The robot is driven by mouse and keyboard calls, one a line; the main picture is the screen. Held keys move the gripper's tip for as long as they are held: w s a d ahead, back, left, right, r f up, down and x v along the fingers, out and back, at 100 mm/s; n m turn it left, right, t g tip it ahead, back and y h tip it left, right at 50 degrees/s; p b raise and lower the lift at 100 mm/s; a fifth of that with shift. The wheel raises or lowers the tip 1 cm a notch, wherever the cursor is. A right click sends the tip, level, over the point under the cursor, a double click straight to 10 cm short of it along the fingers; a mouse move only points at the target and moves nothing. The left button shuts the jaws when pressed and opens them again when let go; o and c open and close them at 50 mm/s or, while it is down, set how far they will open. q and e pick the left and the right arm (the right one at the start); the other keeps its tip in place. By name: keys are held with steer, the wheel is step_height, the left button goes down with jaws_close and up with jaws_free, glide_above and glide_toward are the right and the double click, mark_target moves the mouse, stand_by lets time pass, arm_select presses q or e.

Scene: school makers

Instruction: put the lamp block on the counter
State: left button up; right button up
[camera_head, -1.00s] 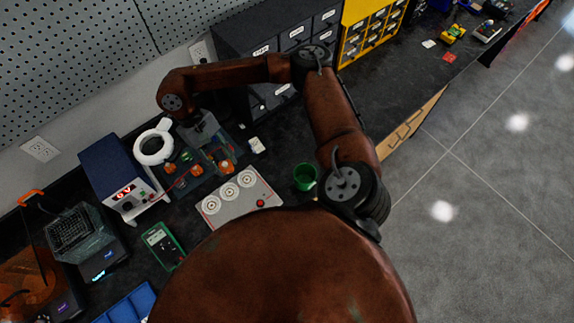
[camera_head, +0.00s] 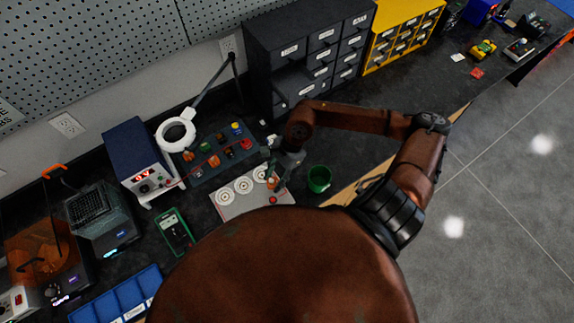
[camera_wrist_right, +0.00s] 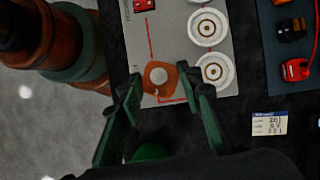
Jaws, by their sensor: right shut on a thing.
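The lamp block (camera_wrist_right: 160,79) is an orange block with a pale round top. In the right wrist view it sits between the fingertips of my right gripper (camera_wrist_right: 158,88), which is shut on it. In the head view my right gripper (camera_head: 274,180) is over the right end of a white board with round dials (camera_head: 237,192), and the block is mostly hidden. I cannot tell whether the block touches anything below. The counter (camera_head: 345,158) is dark, with bare surface right of the gripper. My left gripper is not in view.
A green cup (camera_head: 320,179) stands just right of the gripper. A blue-grey tray (camera_head: 200,176) with several coloured blocks lies behind the white board. A ring lamp (camera_head: 175,134), a power supply (camera_head: 130,150) and a green meter (camera_head: 176,232) stand left. Drawer cabinets (camera_head: 310,60) stand behind.

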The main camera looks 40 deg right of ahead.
steer(key=s+d+r+m+t+h, duration=0.25)
steer(key=s+m+t, duration=0.2)
steer(key=m, duration=0.85)
steer(key=w+d+f+b, duration=0.1)
steer(key=w+d+f, duration=0.1)
steer(key=w+f, duration=0.1)
steer(key=w+d+f+b, duration=0.1)
steer(key=w+d+f, duration=0.2)
steer(key=w+d+f+b, duration=0.2)
steer(key=w+d+f, duration=0.1)
steer(key=w, duration=0.1)
steer(key=shift+d+f, duration=0.2)
steer(key=shift+w+d+f, duration=0.15)
steer(key=shift+w+f, duration=0.1)
steer(key=shift+f, duration=0.1)
step_height(320, 180, down, 3)
steer(key=shift+d+f, duration=0.1)
steer(key=shift+f, duration=0.1)
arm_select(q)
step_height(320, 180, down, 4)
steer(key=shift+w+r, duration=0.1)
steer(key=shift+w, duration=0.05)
